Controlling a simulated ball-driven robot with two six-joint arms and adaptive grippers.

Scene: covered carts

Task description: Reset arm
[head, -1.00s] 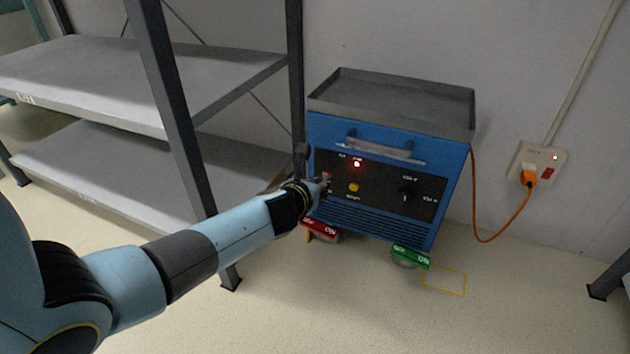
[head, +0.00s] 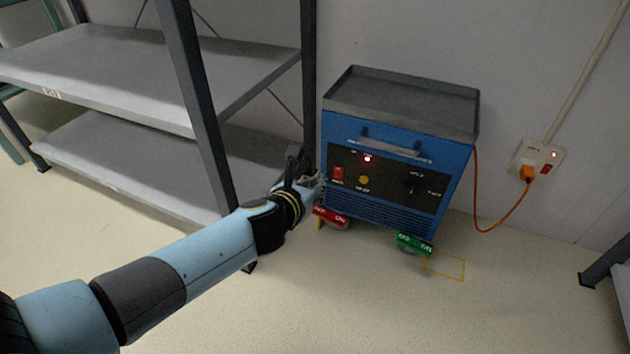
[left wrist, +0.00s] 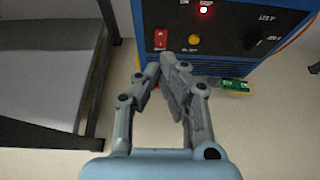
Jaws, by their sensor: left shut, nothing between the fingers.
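My left arm reaches in from the left in the head view. Its gripper (head: 312,182) is shut and empty, in front of the lower left of the blue cart's (head: 390,212) dark control panel. In the left wrist view the fingers (left wrist: 167,72) close together just below the panel (left wrist: 225,32). The panel carries a red switch (head: 338,173), a yellow button (head: 364,180), a lit red lamp (head: 367,159) and a dark knob (head: 411,188). Whether the fingertips touch the cart I cannot tell. My right gripper is not in view.
A grey shelf rack (head: 190,75) stands close on the left of my arm. An orange cable (head: 500,225) runs from the cart to a wall socket (head: 540,158). Red (head: 331,217) and green (head: 414,243) caster pedals sit under the cart. Floor in front is clear.

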